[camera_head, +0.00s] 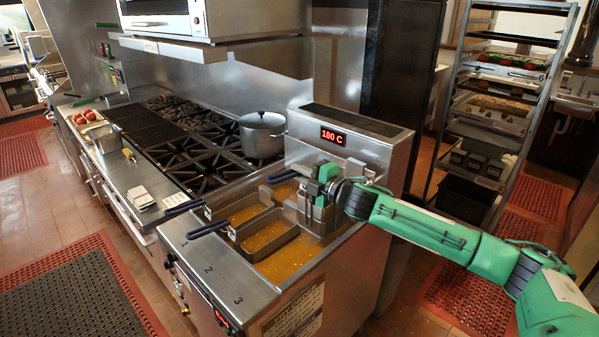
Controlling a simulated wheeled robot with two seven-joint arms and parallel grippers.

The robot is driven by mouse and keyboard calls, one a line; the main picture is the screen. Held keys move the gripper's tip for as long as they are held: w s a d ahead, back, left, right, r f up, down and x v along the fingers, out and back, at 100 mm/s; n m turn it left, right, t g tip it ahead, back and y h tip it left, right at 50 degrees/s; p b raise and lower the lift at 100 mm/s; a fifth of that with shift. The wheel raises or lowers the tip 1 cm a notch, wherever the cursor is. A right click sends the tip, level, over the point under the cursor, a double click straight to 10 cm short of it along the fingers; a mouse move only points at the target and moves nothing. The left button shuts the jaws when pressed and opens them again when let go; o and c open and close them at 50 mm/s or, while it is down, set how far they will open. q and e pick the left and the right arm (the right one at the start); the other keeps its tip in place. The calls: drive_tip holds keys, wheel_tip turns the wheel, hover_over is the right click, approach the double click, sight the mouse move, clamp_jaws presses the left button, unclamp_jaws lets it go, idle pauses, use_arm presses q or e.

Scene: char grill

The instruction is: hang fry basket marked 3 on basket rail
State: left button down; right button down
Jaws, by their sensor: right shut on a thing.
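My right gripper (322,182) reaches in from the right over the back of the fryer and is shut on a fry basket (318,214), at its handle end as far as I can see. A dark blue handle (282,177) sticks out to the left beside the gripper and seems to belong to this basket. The basket is near the fryer's back panel (365,150). The gripper hides its top, so I cannot tell whether it touches the basket rail. No number is readable on it. My left gripper is not in view.
Two other baskets (268,234) (238,213) sit in the oil, their blue handles pointing left over the front ledge (215,265), marked 1, 2, 3. Open oil (300,262) lies nearest the 3. A pot (262,135) stands on the stove behind left; a tray rack (500,110) stands right.

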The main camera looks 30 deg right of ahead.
idle(0.3)
drive_tip(key=c, duration=1.4)
unclamp_jaws()
drive_tip(key=shift+f, duration=0.1)
drive_tip(key=shift+s+f, duration=0.1)
drive_tip(key=shift+s, duration=0.2)
drive_tip(key=b+v, duration=0.7)
drive_tip(key=v, duration=0.6)
drive_tip(key=shift+s+d, duration=0.1)
drive_tip(key=shift+d, duration=0.05)
